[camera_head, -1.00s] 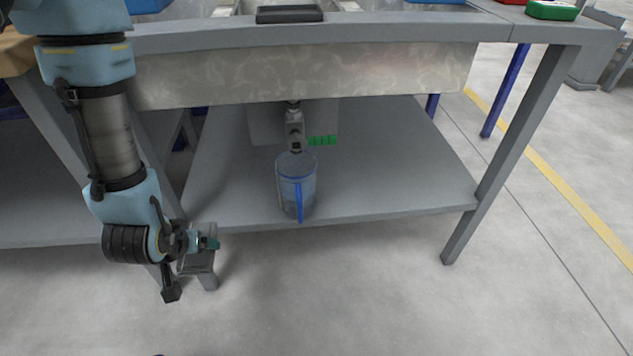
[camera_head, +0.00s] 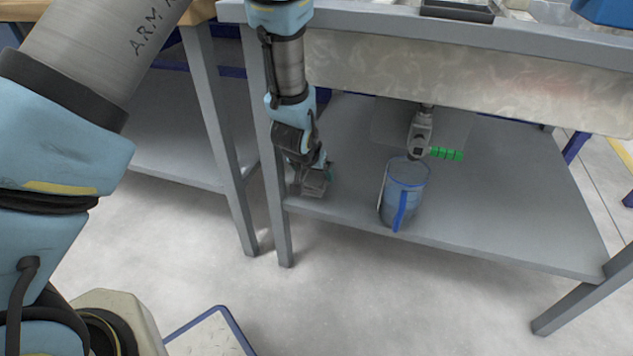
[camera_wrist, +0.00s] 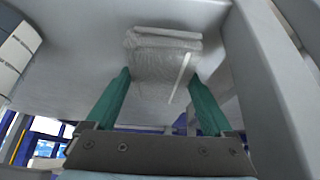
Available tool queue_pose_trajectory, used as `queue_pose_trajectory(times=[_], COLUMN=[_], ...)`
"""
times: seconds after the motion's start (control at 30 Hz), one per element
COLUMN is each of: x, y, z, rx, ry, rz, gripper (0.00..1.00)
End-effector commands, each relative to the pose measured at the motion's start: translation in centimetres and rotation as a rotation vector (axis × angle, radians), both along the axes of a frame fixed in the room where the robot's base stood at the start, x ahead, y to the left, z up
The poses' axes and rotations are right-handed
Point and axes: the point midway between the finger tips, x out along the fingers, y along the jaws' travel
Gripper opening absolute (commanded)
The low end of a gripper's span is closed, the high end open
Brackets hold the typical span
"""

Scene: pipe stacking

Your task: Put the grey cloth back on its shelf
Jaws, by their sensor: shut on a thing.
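My gripper (camera_head: 318,170) is low at the left end of the grey lower shelf (camera_head: 480,215), just inside the left table leg. It is shut on the grey cloth (camera_head: 313,187), a small folded bundle. In the wrist view the cloth (camera_wrist: 163,50) lies between the green fingers of my gripper (camera_wrist: 162,85), with its folded edge beyond the tips. The cloth is over the shelf or on it; I cannot tell if it touches.
A clear blue jug (camera_head: 404,190) stands on the shelf to the right of my gripper, under a tap with a green handle (camera_head: 446,154). The left table leg (camera_head: 274,190) is close beside my gripper. The shelf right of the jug is clear.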

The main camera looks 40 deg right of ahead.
Motion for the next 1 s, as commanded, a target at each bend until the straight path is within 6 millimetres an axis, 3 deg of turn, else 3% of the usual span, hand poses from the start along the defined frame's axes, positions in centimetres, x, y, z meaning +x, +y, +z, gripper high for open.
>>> queue_pose_trajectory(times=[0.2,0.47,0.83,0.87,1.0], x=[0.9,0.8,0.8,0.8,0.8], y=[-1.3,-1.3,-1.3,-1.3,-1.3], z=[-0.3,-3.5,-3.8,-3.9,-3.8], rx=[0.001,0.002,0.001,0.001,0.001], ry=[0.000,0.001,0.001,0.001,0.001], rz=[-0.001,-0.001,0.000,0.000,0.000], gripper=[0.26,0.26,0.26,0.87,1.00])
